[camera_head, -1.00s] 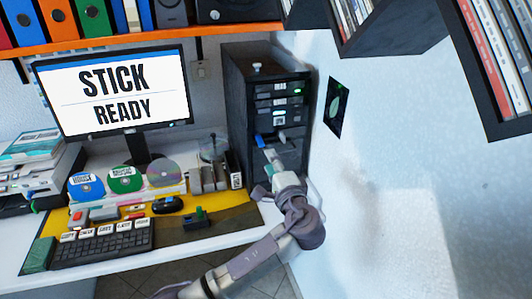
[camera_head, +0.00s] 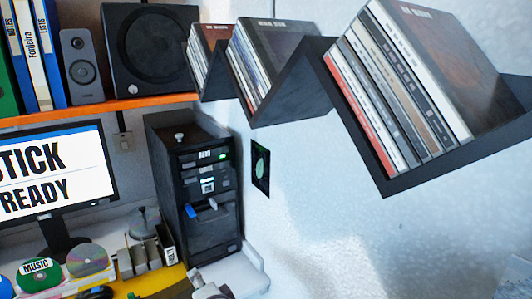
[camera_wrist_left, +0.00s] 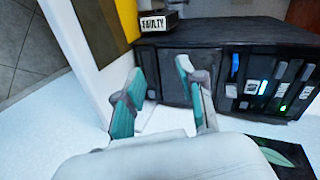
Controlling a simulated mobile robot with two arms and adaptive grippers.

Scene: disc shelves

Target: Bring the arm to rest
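My left gripper (camera_wrist_left: 160,88) shows in the left wrist view with two teal-padded fingers spread apart and nothing between them. The tower also shows in the left wrist view (camera_wrist_left: 190,75), just beyond the fingertips. A blue stick (camera_head: 213,204) sits at the tower's front; a blue piece also shows there in the left wrist view (camera_wrist_left: 235,66). My right gripper is not in view.
Disc shelves (camera_head: 385,188) stick out from the wall at the upper right. The monitor (camera_head: 60,180) reads "STICK READY". Discs (camera_head: 88,260) and a grey box row (camera_head: 140,258) stand on the desk. A "FAULTY" box (camera_wrist_left: 155,22) is beside the tower.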

